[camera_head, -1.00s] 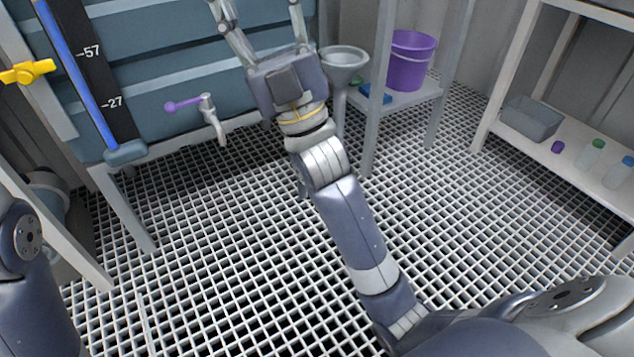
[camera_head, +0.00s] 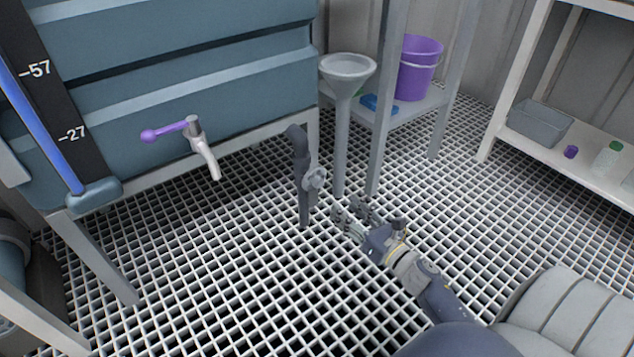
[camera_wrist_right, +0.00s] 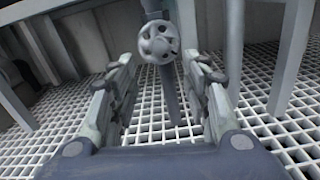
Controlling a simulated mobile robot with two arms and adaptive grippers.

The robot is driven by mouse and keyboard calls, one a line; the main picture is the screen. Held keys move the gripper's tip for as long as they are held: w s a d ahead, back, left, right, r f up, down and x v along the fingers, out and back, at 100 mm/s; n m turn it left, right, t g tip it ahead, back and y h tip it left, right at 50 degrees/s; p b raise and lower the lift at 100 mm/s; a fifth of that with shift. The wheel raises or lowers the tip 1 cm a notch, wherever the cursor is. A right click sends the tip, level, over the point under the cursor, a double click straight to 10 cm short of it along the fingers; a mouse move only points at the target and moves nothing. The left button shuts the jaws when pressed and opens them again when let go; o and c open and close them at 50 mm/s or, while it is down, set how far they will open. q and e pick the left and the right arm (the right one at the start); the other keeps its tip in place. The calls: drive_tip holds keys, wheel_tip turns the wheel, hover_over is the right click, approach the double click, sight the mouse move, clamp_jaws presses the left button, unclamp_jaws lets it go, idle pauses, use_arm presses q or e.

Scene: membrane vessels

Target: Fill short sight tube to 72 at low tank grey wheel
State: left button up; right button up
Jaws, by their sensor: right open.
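The low tank grey wheel (camera_head: 314,180) sits on a dark grey pipe (camera_head: 302,165) at the tank's right end. My right gripper (camera_head: 345,217) is open, just right of and below the wheel, apart from it in the head view. In the right wrist view the wheel (camera_wrist_right: 159,42) faces me ahead, between and beyond the open fingers (camera_wrist_right: 162,80). The sight tube (camera_head: 40,130) runs blue beside a dark scale (camera_head: 52,85) marked 57 and 27. The blue reaches the top picture edge, so its upper level is out of view. My left gripper is not in view.
A tap with a purple lever (camera_head: 165,132) projects from the blue-grey tank (camera_head: 240,95). A grey funnel (camera_head: 347,68) stands behind the wheel, beside a shelf post. A purple bucket (camera_head: 417,70) stands on that shelf. The grating floor (camera_head: 240,270) in front is clear.

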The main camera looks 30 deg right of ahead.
sight(321, 185)
drive_tip(key=w+b, duration=0.1)
drive_tip(key=w, duration=0.2)
drive_tip(key=w+b, duration=0.1)
drive_tip(key=w, duration=0.1)
drive_tip(key=w+b, duration=0.1)
drive_tip(key=w, duration=0.2)
drive_tip(key=shift+w+a, duration=0.3)
drive_tip(key=shift+a, duration=0.1)
drive_tip(key=shift+w+b, duration=0.4)
drive_tip(key=shift+w, duration=0.35)
drive_tip(key=shift+r, duration=0.1)
drive_tip(key=shift+c, duration=0.4)
clamp_jaws()
